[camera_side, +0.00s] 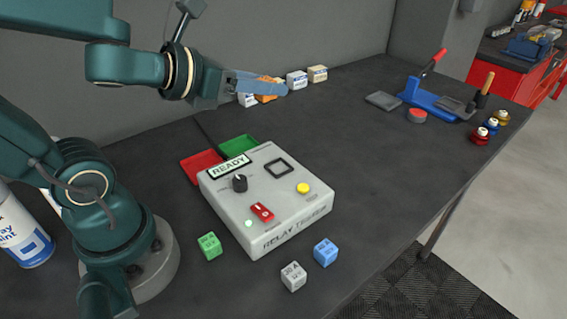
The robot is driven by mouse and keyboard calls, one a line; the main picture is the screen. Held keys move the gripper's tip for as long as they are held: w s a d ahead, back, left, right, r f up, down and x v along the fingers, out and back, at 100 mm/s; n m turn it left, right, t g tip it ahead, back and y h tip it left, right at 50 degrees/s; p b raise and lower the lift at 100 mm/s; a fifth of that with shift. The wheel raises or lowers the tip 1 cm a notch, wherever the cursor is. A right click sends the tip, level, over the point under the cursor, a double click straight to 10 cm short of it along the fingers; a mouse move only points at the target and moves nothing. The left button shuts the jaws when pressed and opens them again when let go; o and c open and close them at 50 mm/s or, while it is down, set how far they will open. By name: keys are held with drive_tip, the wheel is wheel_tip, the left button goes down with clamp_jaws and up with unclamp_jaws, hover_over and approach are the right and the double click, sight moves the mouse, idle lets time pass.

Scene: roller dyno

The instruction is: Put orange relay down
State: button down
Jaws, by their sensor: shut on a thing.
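My gripper (280,89) is shut on the orange relay (266,98) at the back of the bench. The fingers cover much of the relay, so only orange parts above and below them show. I cannot tell whether the relay touches the bench. The grey relay tester (235,212) stands mid-bench, in front of and below my gripper in the picture. Its display reads READY, and its square black-framed socket (279,167) looks empty. A red tray (199,168) and a green tray (240,145) lie behind the tester; their visible parts look empty.
White boxes (297,80) stand along the wall near my gripper. Green (209,246), grey (293,276) and blue (326,252) relays lie in front of the tester. A blue tool with a red handle (428,97) and small bottles (481,136) stand at right. The bench right of the tester is clear.

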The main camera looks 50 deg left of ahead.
drive_tip(key=shift+w+a+r, duration=0.1)
drive_tip(key=shift+w+r, duration=0.05)
drive_tip(key=shift+w, duration=0.4)
drive_tip(key=w+a+m+h, duration=0.1)
drive_tip(key=w+a+h, duration=0.1)
drive_tip(key=w+a, duration=0.25)
drive_tip(key=w+a+f+m+h, duration=0.25)
drive_tip(key=a+f, duration=0.35)
drive_tip(key=a, duration=0.3)
drive_tip(key=m+g, duration=0.1)
hover_over(288, 145)
drive_tip(key=shift+h, duration=0.45)
wheel_tip(288, 145, down, 11)
drive_tip(key=shift+r, duration=0.1)
drive_tip(key=shift+f, duration=1.95)
drive_tip(key=shift+f, duration=0.1)
drive_tip(key=c, duration=0.6)
unclamp_jaws()
